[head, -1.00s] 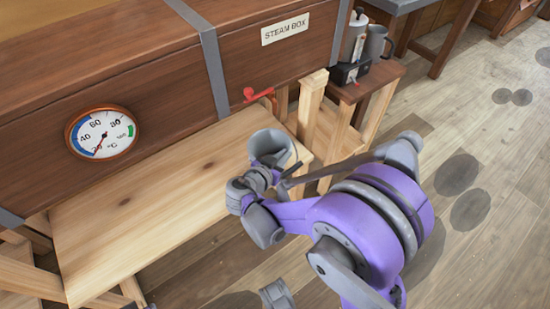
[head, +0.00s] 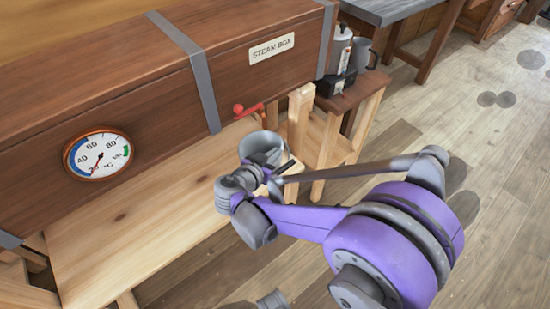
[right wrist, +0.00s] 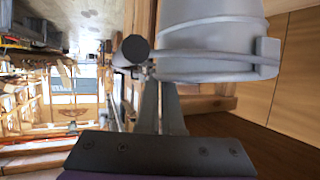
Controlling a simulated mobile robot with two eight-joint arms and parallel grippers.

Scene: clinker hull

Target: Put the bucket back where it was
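The grey bucket (head: 258,142) is at the right end of the pale wooden bench, in front of the steam box, in the head view. It looks roughly upright; I cannot tell whether its base touches the bench. My right gripper (head: 280,178) is at its near side. In the right wrist view the bucket (right wrist: 215,40) is beyond the fingers (right wrist: 155,85), which are close together at its dark handle grip (right wrist: 130,50). They appear shut on the handle, though the contact is partly hidden. My left gripper does not show.
The steam box (head: 180,75) with a dial gauge (head: 98,155) and red valve (head: 250,110) stands behind the bench (head: 130,235). A small side stand (head: 355,92) at the right carries a grey jug (head: 362,55) and a flask (head: 340,48). Floor at the right is open.

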